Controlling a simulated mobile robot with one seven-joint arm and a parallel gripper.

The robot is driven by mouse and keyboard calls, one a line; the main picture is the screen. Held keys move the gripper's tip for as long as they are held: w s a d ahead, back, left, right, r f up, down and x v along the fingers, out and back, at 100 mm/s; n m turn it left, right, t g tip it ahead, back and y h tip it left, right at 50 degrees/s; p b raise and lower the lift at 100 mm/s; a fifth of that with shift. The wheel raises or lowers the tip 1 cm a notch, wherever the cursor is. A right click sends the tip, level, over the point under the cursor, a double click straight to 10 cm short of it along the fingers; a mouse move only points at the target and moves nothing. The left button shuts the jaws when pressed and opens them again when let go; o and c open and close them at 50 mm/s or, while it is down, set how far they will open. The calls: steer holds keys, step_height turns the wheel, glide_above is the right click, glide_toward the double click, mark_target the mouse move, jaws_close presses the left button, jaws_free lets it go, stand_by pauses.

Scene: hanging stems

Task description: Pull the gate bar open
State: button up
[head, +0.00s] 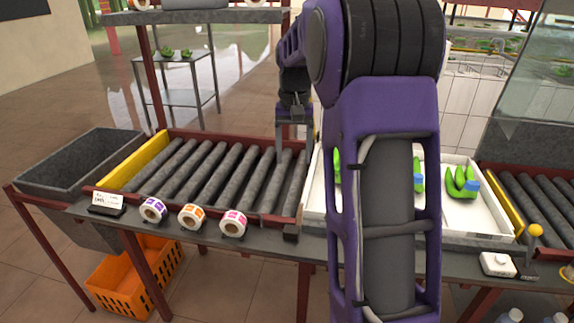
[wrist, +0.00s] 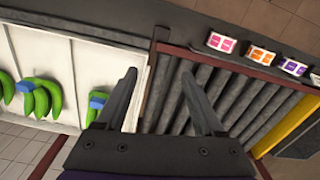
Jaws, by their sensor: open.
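A yellow bar (head: 507,212) with a round yellow knob (head: 535,230) stands at the left end of the right roller bed; it looks like the gate bar. Another yellow bar (head: 133,168) closes the far left end of the left roller bed and also shows in the wrist view (wrist: 289,130). My gripper (head: 294,152) is open and empty, pointing down over the right end of the left rollers. In the wrist view my gripper (wrist: 160,77) has its fingers apart above the dark red edge between rollers and white tray. My arm hides part of the tray.
A white tray (head: 478,226) with green banana bunches (head: 461,183) lies between the left rollers (head: 215,175) and the right rollers (head: 548,210). Label rolls (head: 192,217) line the front ledge. A grey bin (head: 75,165) is at left, and an orange crate (head: 125,290) is below.

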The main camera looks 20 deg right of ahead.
steer(key=shift+s+a+f, duration=0.1)
steer(key=shift+s+f, duration=0.1)
steer(key=shift+f, duration=0.3)
steer(key=shift+s+a+f, duration=0.1)
steer(key=shift+s+f, duration=0.05)
steer(key=shift+f, duration=0.35)
